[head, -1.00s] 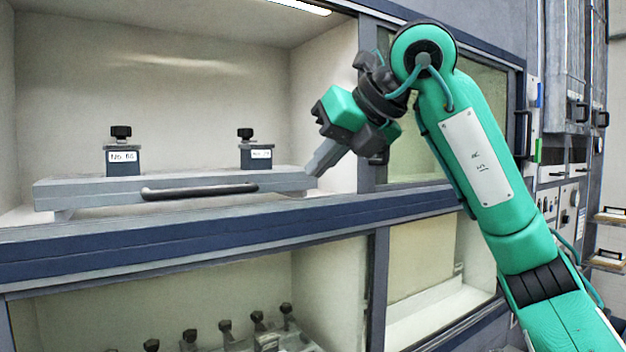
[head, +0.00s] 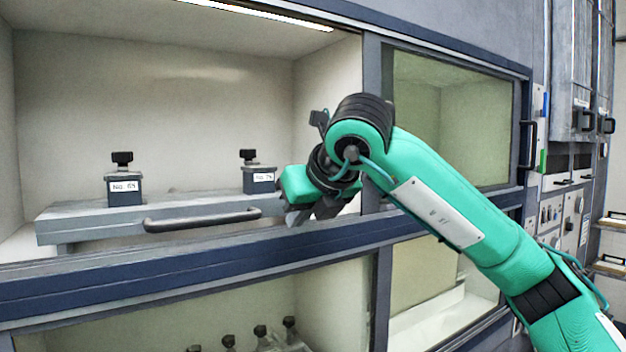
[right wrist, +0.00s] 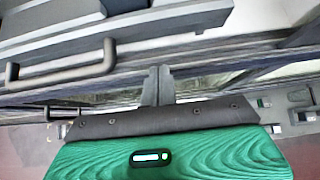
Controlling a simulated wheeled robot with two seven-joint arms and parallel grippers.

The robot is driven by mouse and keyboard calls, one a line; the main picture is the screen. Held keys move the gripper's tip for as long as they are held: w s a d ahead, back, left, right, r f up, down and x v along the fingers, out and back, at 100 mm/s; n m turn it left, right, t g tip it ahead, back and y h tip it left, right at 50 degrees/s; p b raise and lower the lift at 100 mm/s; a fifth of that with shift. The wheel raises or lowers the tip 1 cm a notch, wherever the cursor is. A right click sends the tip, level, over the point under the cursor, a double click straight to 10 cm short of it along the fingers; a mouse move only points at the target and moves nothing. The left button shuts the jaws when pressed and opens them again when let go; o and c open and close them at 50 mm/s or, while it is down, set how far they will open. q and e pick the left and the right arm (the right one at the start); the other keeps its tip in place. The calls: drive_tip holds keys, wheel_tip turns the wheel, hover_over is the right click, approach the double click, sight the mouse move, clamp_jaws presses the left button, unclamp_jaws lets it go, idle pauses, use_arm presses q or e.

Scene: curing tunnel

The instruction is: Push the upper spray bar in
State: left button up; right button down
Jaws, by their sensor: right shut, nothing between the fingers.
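The upper spray bar (head: 90,226) is a long grey bar in the upper bay, with a dark handle (head: 203,220) along its front. Two dark blocks with black knobs and white labels, a left block (head: 124,188) and a right block (head: 259,179), stand on it. The bar's front edge and handle stand near the bay's front sill. My right gripper (head: 293,218) is shut and empty, just right of the handle and pointing down. In the right wrist view, its closed fingers (right wrist: 157,86) are apart from the handle (right wrist: 62,72). My left gripper is out of view.
A blue-grey sill (head: 180,275) runs below the upper bay. A frame post (head: 373,90) and glazed pane (head: 450,120) stand to the right. A lower bay holds several black knobs (head: 260,331). Open space lies above the bar.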

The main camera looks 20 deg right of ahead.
sight(279, 205)
drive_tip(key=shift+w+a+r+p, duration=0.1)
drive_tip(key=shift+w+a+p, duration=0.1)
drive_tip(key=shift+w+p, duration=0.45)
drive_tip(key=shift+w+a+r+p, duration=0.15)
drive_tip(key=shift+w+p, duration=0.1)
drive_tip(key=shift+w, duration=0.75)
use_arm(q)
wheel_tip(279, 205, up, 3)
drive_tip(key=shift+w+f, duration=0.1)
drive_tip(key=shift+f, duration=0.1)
use_arm(e)
drive_tip(key=shift+f, duration=0.1)
drive_tip(key=w, duration=0.4)
drive_tip(key=shift+a+b, duration=0.35)
drive_tip(key=shift+a, duration=0.05)
drive_tip(key=shift+s, duration=0.1)
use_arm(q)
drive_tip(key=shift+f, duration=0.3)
use_arm(e)
drive_tip(key=shift+d, duration=0.1)
